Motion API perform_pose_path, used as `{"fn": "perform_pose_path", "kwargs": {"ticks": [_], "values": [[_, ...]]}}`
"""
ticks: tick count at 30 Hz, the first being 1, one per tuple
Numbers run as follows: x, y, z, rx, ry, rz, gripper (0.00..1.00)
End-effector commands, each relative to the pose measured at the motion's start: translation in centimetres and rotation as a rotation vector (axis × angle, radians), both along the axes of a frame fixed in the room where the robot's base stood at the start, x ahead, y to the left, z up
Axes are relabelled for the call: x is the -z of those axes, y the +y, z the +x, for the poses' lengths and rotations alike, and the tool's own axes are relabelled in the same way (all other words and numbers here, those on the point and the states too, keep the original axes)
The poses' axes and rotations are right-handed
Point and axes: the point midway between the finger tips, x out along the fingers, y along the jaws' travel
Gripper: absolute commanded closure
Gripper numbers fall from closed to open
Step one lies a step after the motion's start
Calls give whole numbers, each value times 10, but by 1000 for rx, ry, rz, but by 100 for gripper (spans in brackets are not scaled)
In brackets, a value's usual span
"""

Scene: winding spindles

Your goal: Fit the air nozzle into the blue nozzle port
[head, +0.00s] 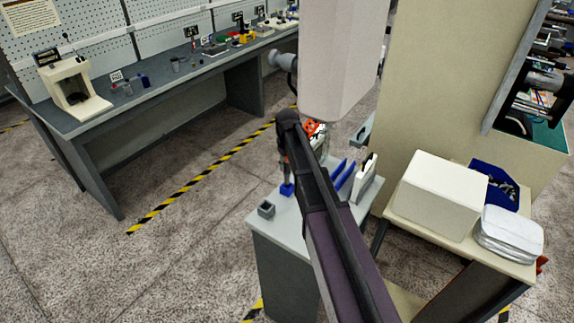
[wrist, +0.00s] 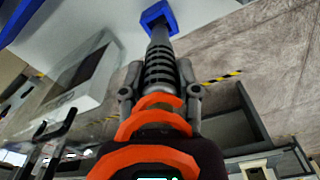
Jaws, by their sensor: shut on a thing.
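The air nozzle (wrist: 158,68) is grey with a dark ribbed body, and it sits between the two fingers of my gripper (wrist: 159,88) in the wrist view. My gripper (head: 285,162) is shut on it and points down over the small bench in the head view. The blue nozzle port (head: 286,189) stands on the bench directly below the gripper. In the wrist view the port (wrist: 174,16) is at the top, and the nozzle's tip overlaps it. I cannot tell how far the tip is inside. My arm hides part of the bench.
A small grey open block (head: 266,210) stands on the bench left of the port. Blue-handled items (head: 342,174) and a white holder (head: 366,180) stand to the right. A white box (head: 437,195) is further right. A long workbench (head: 165,87) lies behind; floor between is clear.

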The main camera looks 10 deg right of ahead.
Motion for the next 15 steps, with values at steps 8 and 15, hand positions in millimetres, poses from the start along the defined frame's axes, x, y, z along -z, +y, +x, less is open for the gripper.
{"fn": "perform_pose_path", "kwargs": {"ticks": [8, 15], "values": [[3, 0, 0, 0, 0, 0, 100], [7, 0, 0, 0, 0, 0, 100]]}}
